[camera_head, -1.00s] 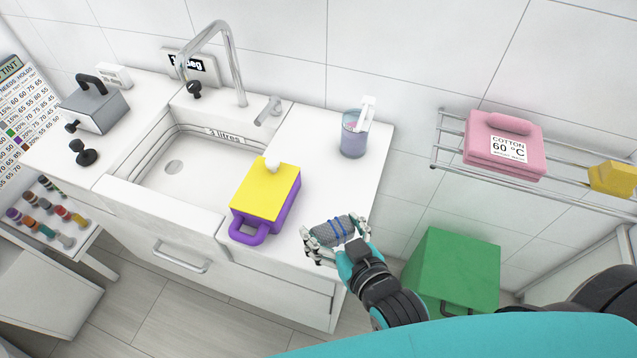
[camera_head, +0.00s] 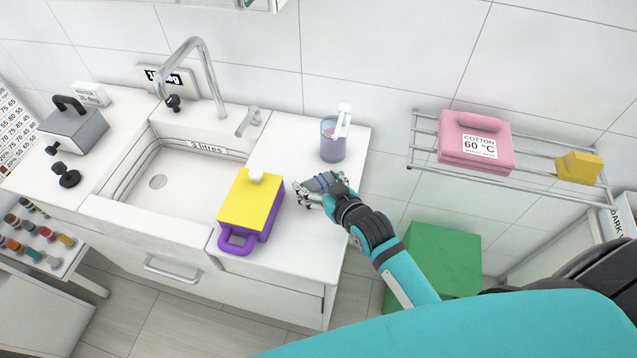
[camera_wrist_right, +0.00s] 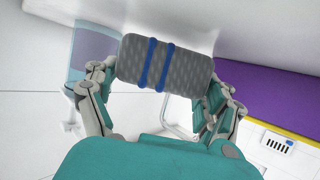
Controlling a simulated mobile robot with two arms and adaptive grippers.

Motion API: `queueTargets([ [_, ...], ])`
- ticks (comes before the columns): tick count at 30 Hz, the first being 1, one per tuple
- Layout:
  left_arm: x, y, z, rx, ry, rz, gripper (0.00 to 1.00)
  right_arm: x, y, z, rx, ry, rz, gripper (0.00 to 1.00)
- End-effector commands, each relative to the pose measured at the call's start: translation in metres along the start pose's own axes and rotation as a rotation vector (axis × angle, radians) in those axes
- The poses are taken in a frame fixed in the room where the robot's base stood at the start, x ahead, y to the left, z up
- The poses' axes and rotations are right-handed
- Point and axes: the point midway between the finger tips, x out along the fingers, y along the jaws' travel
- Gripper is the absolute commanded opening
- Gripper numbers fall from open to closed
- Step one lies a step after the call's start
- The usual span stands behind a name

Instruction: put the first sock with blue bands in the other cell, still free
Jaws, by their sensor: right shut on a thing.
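The sock with blue bands (camera_wrist_right: 180,66) is a grey rolled bundle with two blue bands, seen close in the right wrist view. My right gripper (camera_head: 318,190) is shut on it, one finger at each end, above the counter just right of the purple and yellow box. The sock shows only partly in the head view (camera_head: 320,182), covered by my fingers. I cannot tell whether it touches the counter. No divided container with cells can be made out. My left gripper is not in view.
The purple box with yellow lid (camera_head: 250,205) stands beside the sink (camera_head: 165,185). A bluish cup (camera_head: 333,142) stands behind my gripper. A wall rack (camera_head: 430,164) holds a pink case (camera_head: 474,142) and a yellow block (camera_head: 578,168). A green box (camera_head: 440,255) stands below.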

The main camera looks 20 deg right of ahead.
Motion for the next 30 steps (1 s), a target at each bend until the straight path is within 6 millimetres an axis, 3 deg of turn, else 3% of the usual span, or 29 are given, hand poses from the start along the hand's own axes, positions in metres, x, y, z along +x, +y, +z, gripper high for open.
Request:
queueTargets([
  [3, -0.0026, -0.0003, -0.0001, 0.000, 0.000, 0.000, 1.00, 0.0038, -0.0002, 0.0089, 0.000, 0.001, 0.000, 0.51],
  [14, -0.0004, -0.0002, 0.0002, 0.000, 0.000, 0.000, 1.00, 0.0054, -0.0004, 0.0133, -0.001, 0.002, -0.001, 0.51],
  [15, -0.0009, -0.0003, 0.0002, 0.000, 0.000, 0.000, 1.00, 0.0051, -0.0004, 0.0127, -0.001, 0.002, -0.001, 0.86],
  [18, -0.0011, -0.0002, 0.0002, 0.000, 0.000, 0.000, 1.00, 0.0050, -0.0004, 0.0126, -0.001, 0.002, -0.001, 0.99],
  [30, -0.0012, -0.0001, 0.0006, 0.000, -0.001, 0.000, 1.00, -0.0026, -0.0004, 0.0114, -0.001, 0.000, 0.000, 1.00],
])
